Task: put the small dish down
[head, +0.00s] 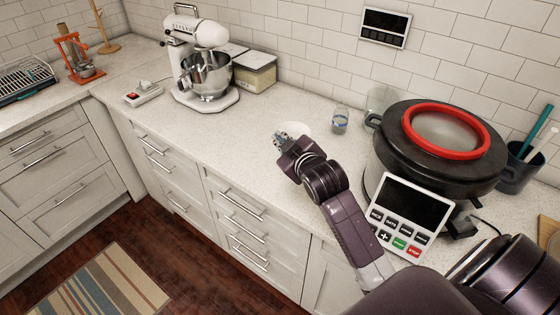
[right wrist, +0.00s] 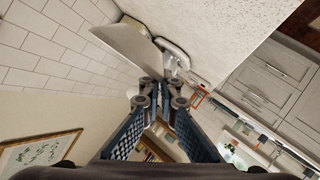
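The small dish (head: 295,128) is pale and shallow, seen just beyond my right gripper (head: 281,141) over the white counter (head: 185,133). In the right wrist view the dish (right wrist: 130,46) shows as a tilted pale shape whose near edge runs in between the fingertips of the right gripper (right wrist: 158,92). The fingers are close together and appear shut on its rim. I cannot tell whether the dish touches the counter. My left gripper is not in view.
A glass jar (head: 340,121) stands just right of the dish, with a large dark cooker (head: 400,155) beyond. A stand mixer (head: 205,70) and a lidded container (head: 256,74) stand to the left. The counter between mixer and gripper is clear.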

